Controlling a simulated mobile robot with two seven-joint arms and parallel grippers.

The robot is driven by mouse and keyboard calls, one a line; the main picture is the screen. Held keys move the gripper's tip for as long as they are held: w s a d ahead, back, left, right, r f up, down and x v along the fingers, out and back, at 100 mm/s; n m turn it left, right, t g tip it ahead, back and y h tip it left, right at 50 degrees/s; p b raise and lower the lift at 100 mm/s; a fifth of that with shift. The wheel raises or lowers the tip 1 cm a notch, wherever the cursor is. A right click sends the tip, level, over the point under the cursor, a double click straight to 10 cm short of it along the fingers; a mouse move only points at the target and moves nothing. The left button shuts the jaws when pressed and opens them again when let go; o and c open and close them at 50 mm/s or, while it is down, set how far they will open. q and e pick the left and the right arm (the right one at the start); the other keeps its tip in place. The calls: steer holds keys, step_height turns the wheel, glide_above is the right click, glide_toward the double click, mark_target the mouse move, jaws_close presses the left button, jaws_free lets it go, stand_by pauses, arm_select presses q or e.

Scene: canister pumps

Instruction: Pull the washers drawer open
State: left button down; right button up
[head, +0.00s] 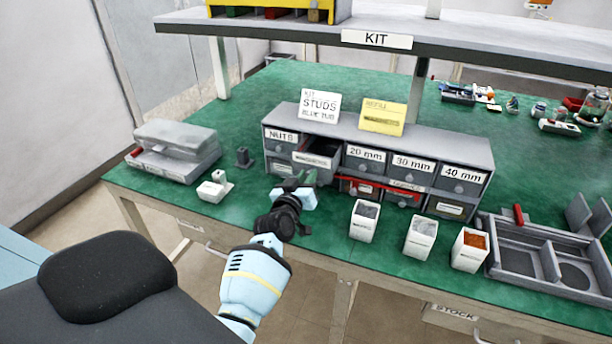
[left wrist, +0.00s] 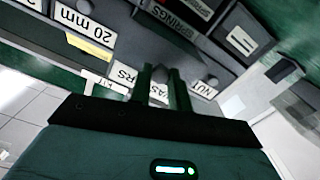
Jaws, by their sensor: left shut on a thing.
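The washers drawer (head: 318,155) is in the top row of the grey drawer cabinet (head: 372,136), between the NUTS and 20 mm drawers. It stands partly out, with its dark inside showing. My left gripper (head: 304,179) is at the drawer's front, shut on its knob. In the left wrist view, which looks upside down, the two dark fingers stand on either side of the knob (left wrist: 160,74). They cover part of the washers label (left wrist: 158,92). My right gripper is not in view.
The NUTS drawer (head: 280,140) and 20 mm drawer (head: 364,160) are shut on either side. White bins (head: 364,221) stand in front of the cabinet to the right. A small white block (head: 214,188) lies left of my gripper.

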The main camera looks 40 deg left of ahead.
arm_select(q)
steer(key=shift+s+d, duration=0.1)
steer(key=shift+s, duration=0.3)
steer(key=c, duration=1.3)
jaws_free()
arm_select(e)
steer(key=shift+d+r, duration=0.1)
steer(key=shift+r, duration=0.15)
arm_select(q)
steer(key=v, duration=0.7)
steer(key=shift+s, duration=0.35)
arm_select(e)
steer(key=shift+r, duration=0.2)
arm_select(q)
steer(key=shift+d, duration=0.1)
